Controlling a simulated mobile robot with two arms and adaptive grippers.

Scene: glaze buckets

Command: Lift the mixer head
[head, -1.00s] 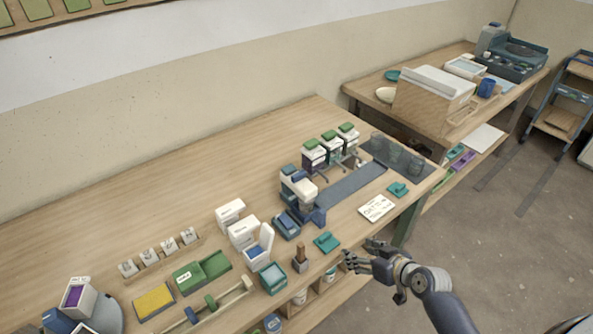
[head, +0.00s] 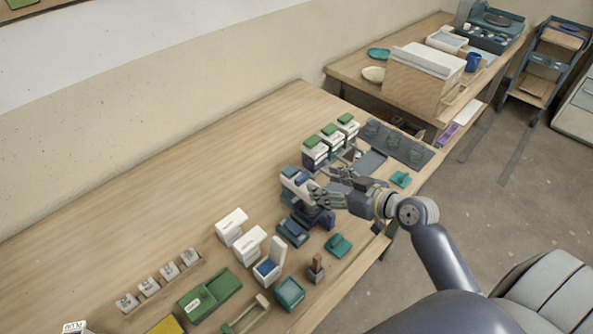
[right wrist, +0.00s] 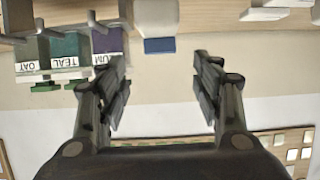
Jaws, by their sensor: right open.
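The mixer stands on the long wooden table. Its white and blue head (head: 293,181) is at the top, over a dark blue body, and it looks lowered. My right gripper (head: 322,193) is just right of the head and covers part of the mixer. I cannot tell from the head view whether it touches. In the right wrist view, which looks upside down, my right gripper (right wrist: 160,85) has its fingers wide apart with nothing between the tips. A blue block lies beyond the gap; I cannot tell whether it belongs to the mixer. My left gripper is out of view.
Green-lidded buckets (head: 331,132) stand close behind the mixer; labels reading OAT and TEAL show in the right wrist view. A grey mat (head: 410,150) with clear cups is to the right. White bins (head: 249,246) and a teal box (head: 289,293) stand in front. The table's back left is clear.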

